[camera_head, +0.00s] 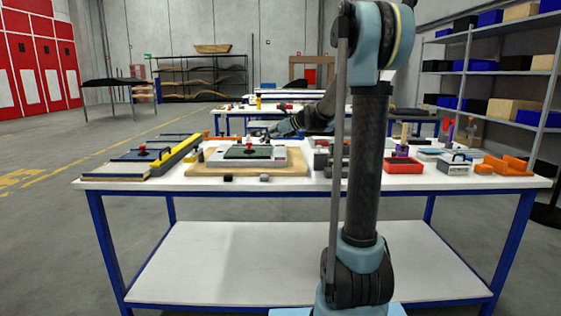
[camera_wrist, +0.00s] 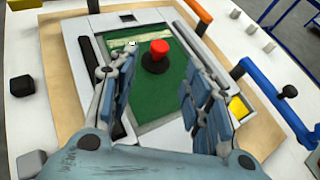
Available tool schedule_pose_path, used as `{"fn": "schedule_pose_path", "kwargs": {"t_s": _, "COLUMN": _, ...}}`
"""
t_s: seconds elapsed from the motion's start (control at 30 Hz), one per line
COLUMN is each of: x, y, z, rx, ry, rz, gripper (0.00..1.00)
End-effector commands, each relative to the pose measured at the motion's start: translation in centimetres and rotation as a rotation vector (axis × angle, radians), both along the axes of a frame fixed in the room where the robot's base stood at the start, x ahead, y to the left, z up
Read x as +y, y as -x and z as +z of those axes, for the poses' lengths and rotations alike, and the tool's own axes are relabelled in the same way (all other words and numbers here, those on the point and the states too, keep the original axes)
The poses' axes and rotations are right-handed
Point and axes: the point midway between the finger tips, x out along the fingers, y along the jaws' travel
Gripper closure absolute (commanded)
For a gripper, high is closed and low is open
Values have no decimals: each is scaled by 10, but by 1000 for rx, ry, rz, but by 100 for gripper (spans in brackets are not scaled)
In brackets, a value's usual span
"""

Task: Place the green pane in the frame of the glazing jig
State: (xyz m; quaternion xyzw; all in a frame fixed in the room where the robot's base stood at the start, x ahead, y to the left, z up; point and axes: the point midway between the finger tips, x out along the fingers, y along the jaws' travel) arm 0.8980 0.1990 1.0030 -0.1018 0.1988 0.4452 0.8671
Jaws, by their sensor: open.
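The green pane (camera_wrist: 172,97) lies within the opening of the glazing jig (camera_wrist: 80,52), a light grey frame on a wooden board. A red knob (camera_wrist: 158,50) on a black base stands up from the pane. A pale strip shows along the pane's far edge; I cannot tell whether the pane sits fully flat. My gripper (camera_wrist: 157,62) is open, one finger on each side of the knob, with gaps visible and nothing held. In the head view, the jig (camera_head: 283,152) and the pane (camera_head: 238,153) sit left of centre on the table, with my gripper (camera_head: 262,132) near them.
A red tray (camera_head: 404,166) and orange parts (camera_head: 508,165) lie on the right of the table. A yellow rail (camera_head: 180,153) and another panel with a red knob (camera_head: 141,148) are at the left. Small dark blocks (camera_wrist: 22,86) lie beside the board.

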Motion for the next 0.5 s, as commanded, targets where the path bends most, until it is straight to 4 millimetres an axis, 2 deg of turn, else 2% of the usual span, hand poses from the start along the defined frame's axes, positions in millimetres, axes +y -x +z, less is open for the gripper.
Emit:
{"fn": "schedule_pose_path", "kwargs": {"t_s": 0.13, "x": -1, "y": 6, "z": 0, "rx": -11, "ry": 18, "rz": 10, "gripper": 55}}
{"fn": "schedule_pose_path", "kwargs": {"t_s": 0.23, "x": -5, "y": 24, "z": -4, "rx": -49, "ry": 83, "rz": 48, "gripper": 55}}
{"fn": "schedule_pose_path", "kwargs": {"t_s": 0.37, "x": -14, "y": 66, "z": -15, "rx": -142, "ry": 244, "rz": 149, "gripper": 55}}
{"fn": "schedule_pose_path", "kwargs": {"t_s": 0.5, "x": -28, "y": 120, "z": -34, "rx": -254, "ry": 445, "rz": 294, "gripper": 55}}
